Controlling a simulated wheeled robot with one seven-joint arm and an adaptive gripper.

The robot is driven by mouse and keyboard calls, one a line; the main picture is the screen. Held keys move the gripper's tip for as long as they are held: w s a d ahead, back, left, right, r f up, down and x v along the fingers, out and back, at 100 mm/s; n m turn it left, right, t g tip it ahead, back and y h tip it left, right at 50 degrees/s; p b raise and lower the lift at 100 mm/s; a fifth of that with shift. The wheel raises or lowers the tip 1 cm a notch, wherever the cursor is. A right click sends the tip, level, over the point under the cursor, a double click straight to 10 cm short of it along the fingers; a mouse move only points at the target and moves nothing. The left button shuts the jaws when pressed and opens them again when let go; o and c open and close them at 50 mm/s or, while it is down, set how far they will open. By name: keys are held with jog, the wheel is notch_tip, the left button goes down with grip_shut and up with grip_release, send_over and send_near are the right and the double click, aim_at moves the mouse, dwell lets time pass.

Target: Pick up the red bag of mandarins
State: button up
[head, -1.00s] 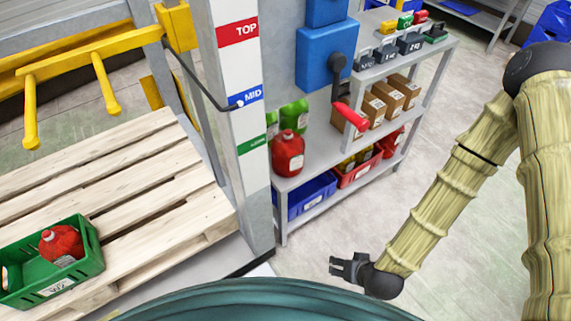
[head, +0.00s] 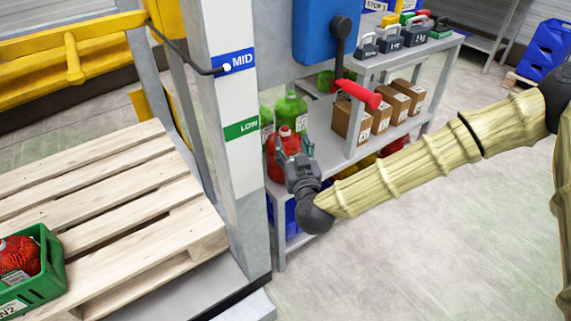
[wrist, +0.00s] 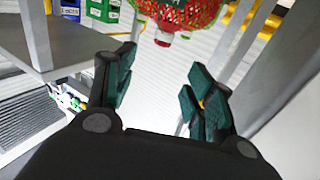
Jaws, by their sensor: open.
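A red net bag of mandarins (head: 276,165) stands on the grey rack's shelf, partly hidden behind my gripper. In the wrist view a red net bag (wrist: 178,12) shows at the top edge, cut off by the frame, just beyond my fingertips. My gripper (head: 292,150) is open in front of the bag. In the wrist view its two dark green finger pads (wrist: 162,68) stand apart with nothing between them. I cannot tell whether a finger touches the bag. Another red bag (head: 18,254) lies in a green crate (head: 50,262) on the pallet at the left.
Green bags (head: 290,108) stand behind the red one. A white post (head: 232,100) rises left of the rack (head: 325,120). Brown boxes (head: 350,120) and a red-handled lever (head: 358,94) are to the right. A wooden pallet (head: 100,210) fills the left.

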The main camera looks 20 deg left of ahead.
aim_at(286, 129)
jog(key=x, duration=0.5)
jog(key=shift+w+a, duration=0.1)
jog(key=shift+w, duration=0.05)
jog(key=x, duration=0.1)
jog(key=b+x, duration=0.1)
jog(key=x, duration=0.2)
jog(key=shift+w+a+f+b, duration=0.1)
jog(key=shift+w+f+b, duration=0.1)
jog(key=shift+f+b, duration=0.1)
jog(key=shift+w+a+r, duration=0.15)
jog(key=shift+w+a, duration=0.05)
jog(key=shift+w, duration=0.15)
grip_shut()
